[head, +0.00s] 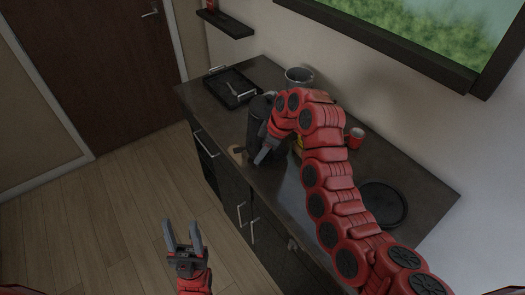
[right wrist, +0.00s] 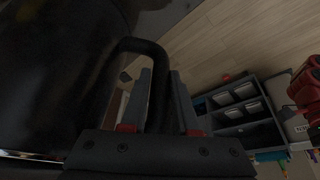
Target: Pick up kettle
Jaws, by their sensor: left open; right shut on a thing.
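The black kettle (head: 257,118) stands upright on the dark counter, partly hidden behind my right arm. In the right wrist view its large dark body (right wrist: 60,70) fills the left side. Its looped handle (right wrist: 158,60) passes between the fingers of my right gripper (right wrist: 162,95). The right gripper (head: 266,150) is shut on this handle in the head view, beside the kettle's near side. Whether the kettle's base touches the counter is hard to tell. My left gripper (head: 183,236) is open and empty, over the floor in front of the cabinet.
The counter (head: 290,190) also holds a black tray (head: 215,84) with silver handles, a metal container (head: 299,76), a red cup (head: 356,137) and a round black plate (head: 383,204). A small wall shelf (head: 225,24) hangs behind. The wooden floor at left is clear.

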